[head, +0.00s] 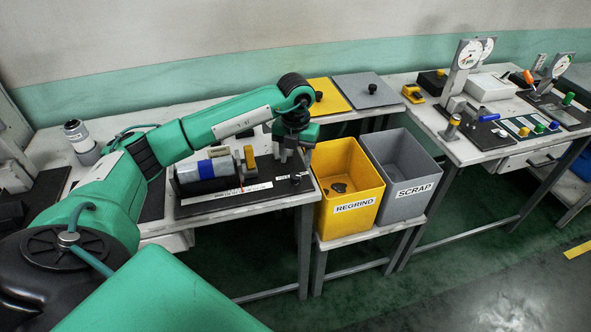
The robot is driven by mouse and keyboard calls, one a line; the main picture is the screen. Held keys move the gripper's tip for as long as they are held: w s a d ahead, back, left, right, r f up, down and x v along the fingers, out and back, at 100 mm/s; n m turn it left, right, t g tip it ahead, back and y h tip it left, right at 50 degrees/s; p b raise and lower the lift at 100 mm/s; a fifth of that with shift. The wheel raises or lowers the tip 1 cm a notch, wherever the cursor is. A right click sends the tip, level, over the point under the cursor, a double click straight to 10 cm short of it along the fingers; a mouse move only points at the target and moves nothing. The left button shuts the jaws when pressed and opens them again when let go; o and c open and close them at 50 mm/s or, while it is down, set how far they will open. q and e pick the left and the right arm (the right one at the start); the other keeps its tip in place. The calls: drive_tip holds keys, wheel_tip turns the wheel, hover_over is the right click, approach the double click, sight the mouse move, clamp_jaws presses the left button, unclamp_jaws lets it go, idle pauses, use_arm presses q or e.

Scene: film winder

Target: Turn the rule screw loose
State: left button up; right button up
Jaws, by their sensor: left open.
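A yellow upright piece (249,157) stands at the roll's right end. A white marked strip, seemingly the rule (243,189), runs along the front of the plate. A small black knob (295,179), possibly the rule screw, sits at the plate's right end. My left gripper (291,156) is open and points down just above this knob, apart from it as far as I can see. My right gripper is not in view.
A yellow REGRIND bin (348,206) and a grey SCRAP bin (405,188) stand right of the bench. Yellow (326,96) and grey (364,92) lids lie behind them. A dial gauge (467,54) stands on the right bench. A cylinder (77,135) stands far left.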

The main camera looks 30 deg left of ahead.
sight(296, 175)
use_arm(q)
wheel_tip(296, 175, up, 8)
drive_tip(key=b, duration=0.1)
drive_tip(key=shift+r, duration=0.15)
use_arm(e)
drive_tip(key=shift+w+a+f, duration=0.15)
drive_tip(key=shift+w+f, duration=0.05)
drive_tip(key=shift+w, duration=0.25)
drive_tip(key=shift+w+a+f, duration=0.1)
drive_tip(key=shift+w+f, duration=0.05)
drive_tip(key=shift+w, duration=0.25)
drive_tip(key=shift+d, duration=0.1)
